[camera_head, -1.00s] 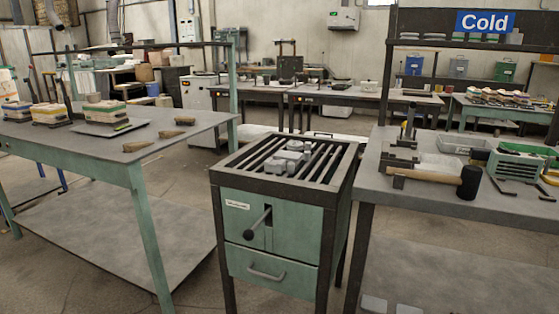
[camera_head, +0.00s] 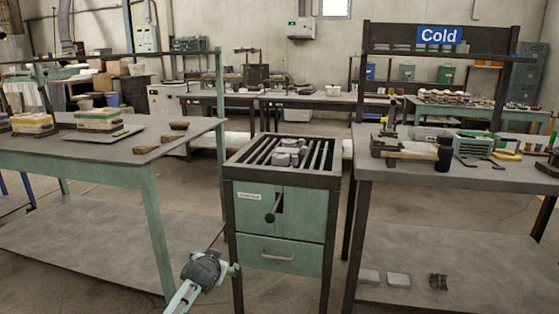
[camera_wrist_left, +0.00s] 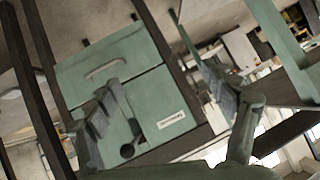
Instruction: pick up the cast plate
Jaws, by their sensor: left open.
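The cast plate (camera_head: 288,153), a lumpy grey metal piece, lies on the slatted top of the green cabinet (camera_head: 300,218) in the head view. My left gripper (camera_head: 234,269) shows at the bottom of the head view, low and in front of the cabinet's left side. It is well below the plate, apart from it and empty. In the left wrist view its two fingers (camera_wrist_left: 150,85) are spread, with the cabinet's front (camera_wrist_left: 125,75) tilted beyond them. The plate does not show in the wrist view. My right gripper is not in view.
A left table (camera_head: 100,163) carries a dark tray, stacked blocks and brown pieces. A right table (camera_head: 440,178) holds a mallet (camera_head: 443,152), a green crate and tools. Grey pieces lie on its lower shelf (camera_head: 470,250). Floor gaps separate the cabinet from both tables.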

